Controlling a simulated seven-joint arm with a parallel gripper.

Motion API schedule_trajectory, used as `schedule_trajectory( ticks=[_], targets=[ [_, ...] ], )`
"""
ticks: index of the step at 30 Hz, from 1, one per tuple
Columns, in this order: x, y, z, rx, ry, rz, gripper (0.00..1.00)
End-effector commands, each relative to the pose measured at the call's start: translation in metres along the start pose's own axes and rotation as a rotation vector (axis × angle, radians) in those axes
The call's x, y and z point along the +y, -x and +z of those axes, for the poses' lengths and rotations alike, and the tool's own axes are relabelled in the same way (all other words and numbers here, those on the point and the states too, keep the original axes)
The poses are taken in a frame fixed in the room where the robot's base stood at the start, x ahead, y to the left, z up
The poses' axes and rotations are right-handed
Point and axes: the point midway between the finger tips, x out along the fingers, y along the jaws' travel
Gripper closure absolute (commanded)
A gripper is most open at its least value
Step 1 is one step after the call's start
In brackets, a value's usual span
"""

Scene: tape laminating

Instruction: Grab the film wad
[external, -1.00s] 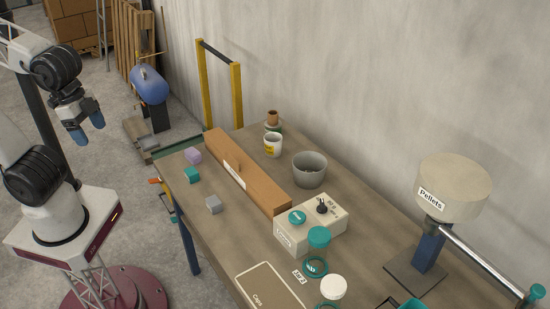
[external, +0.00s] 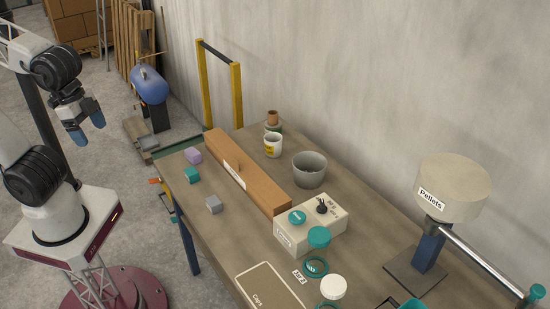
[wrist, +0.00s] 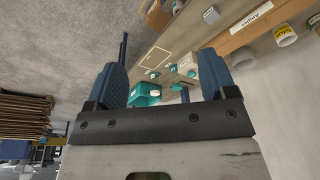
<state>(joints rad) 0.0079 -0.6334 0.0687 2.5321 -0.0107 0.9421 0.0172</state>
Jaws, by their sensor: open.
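My gripper (external: 87,127) is at the left in the external view, above the floor and well apart from the table. It is open and empty, with two blue fingertips; they also show spread apart in the wrist view (wrist: 164,82). I cannot tell for sure which thing is the film wad.
A long brown carton (external: 255,183) lies along the table (external: 225,235) behind the blocks. A blue tank (external: 150,86) stands beyond my gripper.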

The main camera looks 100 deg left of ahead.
Motion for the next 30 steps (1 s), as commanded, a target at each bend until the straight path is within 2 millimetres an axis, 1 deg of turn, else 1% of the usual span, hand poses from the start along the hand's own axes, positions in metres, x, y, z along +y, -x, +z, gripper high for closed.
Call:
schedule_trajectory(
  ticks=[8, 14, 23, 30],
  targets=[
    [-0.006, -0.007, -0.006, -0.025, 0.051, 0.015, 0.22],
    [-0.019, -0.022, -0.019, -0.077, 0.164, 0.05, 0.22],
    [-0.052, -0.054, -0.042, -0.168, 0.398, 0.126, 0.22],
    [-0.084, -0.082, -0.057, -0.233, 0.594, 0.194, 0.22]
  ],
)
